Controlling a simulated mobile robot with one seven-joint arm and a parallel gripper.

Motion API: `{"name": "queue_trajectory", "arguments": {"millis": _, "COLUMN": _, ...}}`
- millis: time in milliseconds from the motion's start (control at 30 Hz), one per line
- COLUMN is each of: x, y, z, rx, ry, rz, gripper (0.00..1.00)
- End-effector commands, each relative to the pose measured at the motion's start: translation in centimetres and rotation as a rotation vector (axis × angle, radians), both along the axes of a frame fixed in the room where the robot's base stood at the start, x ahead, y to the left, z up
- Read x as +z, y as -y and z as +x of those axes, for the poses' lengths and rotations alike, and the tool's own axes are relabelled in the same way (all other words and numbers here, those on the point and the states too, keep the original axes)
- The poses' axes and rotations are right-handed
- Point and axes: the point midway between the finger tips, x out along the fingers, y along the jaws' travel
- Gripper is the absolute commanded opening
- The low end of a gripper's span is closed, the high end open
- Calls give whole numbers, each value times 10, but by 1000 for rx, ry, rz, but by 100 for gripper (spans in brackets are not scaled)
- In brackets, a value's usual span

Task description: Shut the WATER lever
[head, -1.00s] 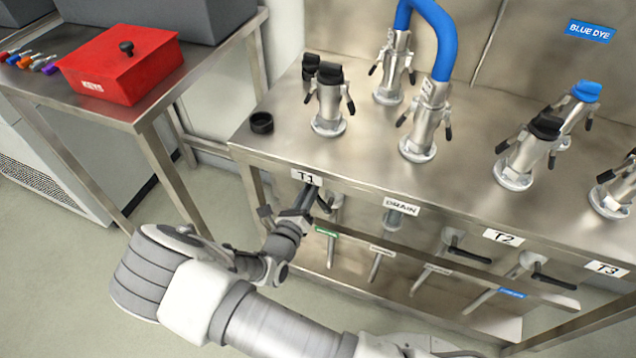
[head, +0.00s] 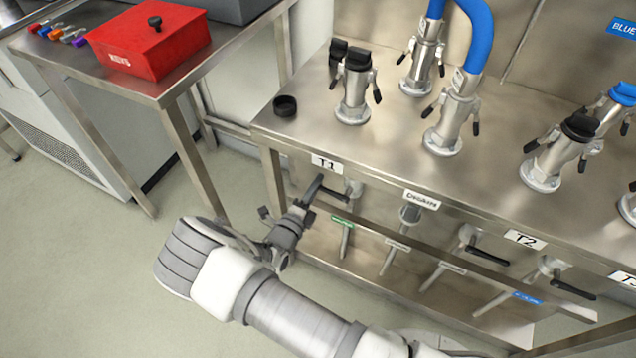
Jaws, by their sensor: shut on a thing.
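Under the bench's T1 label (head: 327,164), a valve with a black lever (head: 332,193) sits on a pipe with a small green tag (head: 343,221). The tag's writing is too small to read, so I cannot confirm that this is the WATER lever. My gripper (head: 314,188) is at the outer left end of this lever, below the bench's front edge, and is shut on it. My fingers partly hide the lever's end. The lever sticks out sideways to the left from the valve, across its pipe.
Other black levers (head: 490,256) (head: 574,289) sit on pipes to the right, along a low rail. The steel bench (head: 300,128) above carries several capped couplings and a blue hose (head: 482,35). A side table (head: 160,92) with a red box (head: 150,42) stands left; floor between is clear.

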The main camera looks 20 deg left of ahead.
Motion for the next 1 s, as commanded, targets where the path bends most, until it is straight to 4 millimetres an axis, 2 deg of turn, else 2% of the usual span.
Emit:
{"name": "queue_trajectory", "arguments": {"millis": 300, "x": -10, "y": 0, "z": 1, "rx": 0, "ry": -10, "rz": -113, "gripper": 0}}
{"name": "queue_trajectory", "arguments": {"millis": 833, "x": -12, "y": 1, "z": 0, "rx": -1, "ry": -12, "rz": -132, "gripper": 0}}
{"name": "queue_trajectory", "arguments": {"millis": 867, "x": -12, "y": 1, "z": 0, "rx": -1, "ry": -12, "rz": -132, "gripper": 28}}
{"name": "queue_trajectory", "arguments": {"millis": 1000, "x": -11, "y": 0, "z": 0, "rx": -1, "ry": -11, "rz": -132, "gripper": 52}}
